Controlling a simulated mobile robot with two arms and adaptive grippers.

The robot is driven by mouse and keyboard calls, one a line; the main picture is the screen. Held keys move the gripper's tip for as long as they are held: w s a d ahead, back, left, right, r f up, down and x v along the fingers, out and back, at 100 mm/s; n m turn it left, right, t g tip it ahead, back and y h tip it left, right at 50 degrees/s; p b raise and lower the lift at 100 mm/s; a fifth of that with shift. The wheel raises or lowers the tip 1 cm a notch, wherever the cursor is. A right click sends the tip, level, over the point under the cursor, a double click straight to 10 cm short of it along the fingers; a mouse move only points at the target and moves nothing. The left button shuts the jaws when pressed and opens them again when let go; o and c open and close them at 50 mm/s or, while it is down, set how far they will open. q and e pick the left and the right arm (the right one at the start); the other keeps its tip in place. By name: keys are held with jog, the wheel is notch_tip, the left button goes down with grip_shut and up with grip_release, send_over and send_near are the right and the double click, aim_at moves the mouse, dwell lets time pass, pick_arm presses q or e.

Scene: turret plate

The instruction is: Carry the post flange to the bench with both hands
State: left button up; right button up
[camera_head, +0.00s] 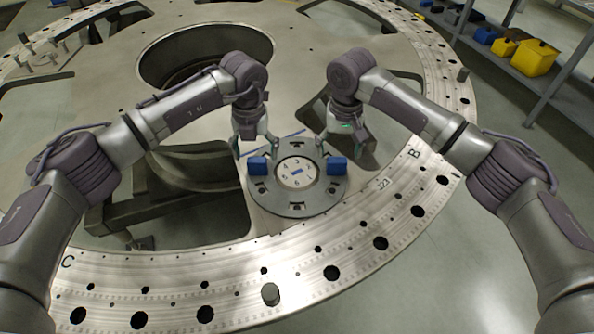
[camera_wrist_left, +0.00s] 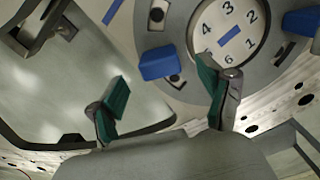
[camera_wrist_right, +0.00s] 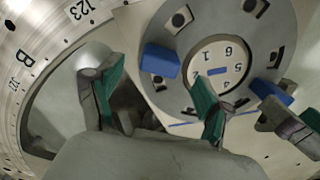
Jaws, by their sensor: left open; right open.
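The post flange (camera_head: 297,205) is a round grey disc with a pale numbered centre and two blue blocks, lying on the large turret plate (camera_head: 350,240). My left gripper (camera_head: 256,153) is open above the far left side of the flange, near the left blue block (camera_head: 257,166). In the left wrist view that block (camera_wrist_left: 158,63) shows between the green-padded fingers, ahead of them. My right gripper (camera_head: 341,150) is open above the far right side, near the right blue block (camera_head: 337,167). That block shows ahead of the fingers in the right wrist view (camera_wrist_right: 161,60). Neither gripper holds anything.
The turret plate has large cut-outs, a big round opening (camera_head: 205,55) behind the flange and rows of holes along its rim. A short peg (camera_head: 270,294) stands on the near rim.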

aim_at(256, 159)
pick_arm(q)
jog(key=shift+f, duration=2.25)
pick_arm(e)
jog(key=shift+f, duration=2.25)
pick_arm(q)
grip_shut()
pick_arm(e)
grip_shut()
pick_arm(q)
jog(key=shift+r, duration=0.15)
pick_arm(e)
jog(key=shift+r, duration=0.1)
